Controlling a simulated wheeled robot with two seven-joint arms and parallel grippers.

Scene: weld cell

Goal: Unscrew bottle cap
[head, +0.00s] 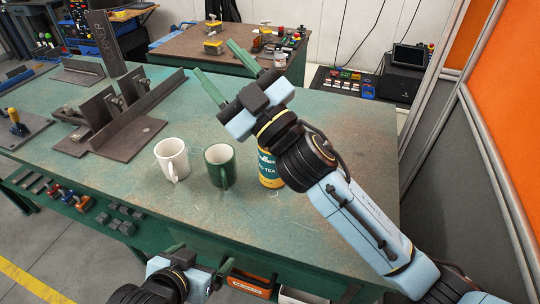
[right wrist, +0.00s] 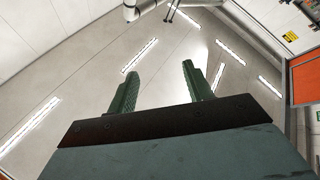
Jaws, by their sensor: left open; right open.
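A bottle (head: 268,170) with a teal and yellow label reading "TEA" stands on the green table behind my right arm. Its top and cap are hidden by my right wrist. My right gripper (head: 219,68) is raised over the table, open and empty, its green fingers pointing up and away. In the right wrist view its fingers (right wrist: 158,88) are spread with only ceiling and lights between them. My left gripper (head: 200,254) is low at the table's front edge, open, with nothing seen between its fingers.
A white mug (head: 172,158) and a green mug (head: 218,165) stand left of the bottle on the table (head: 330,140). Steel plates and a fixture (head: 115,125) take up the table's left part. A second bench (head: 185,42) with tools stands behind. An orange and grey partition (head: 490,130) is at right.

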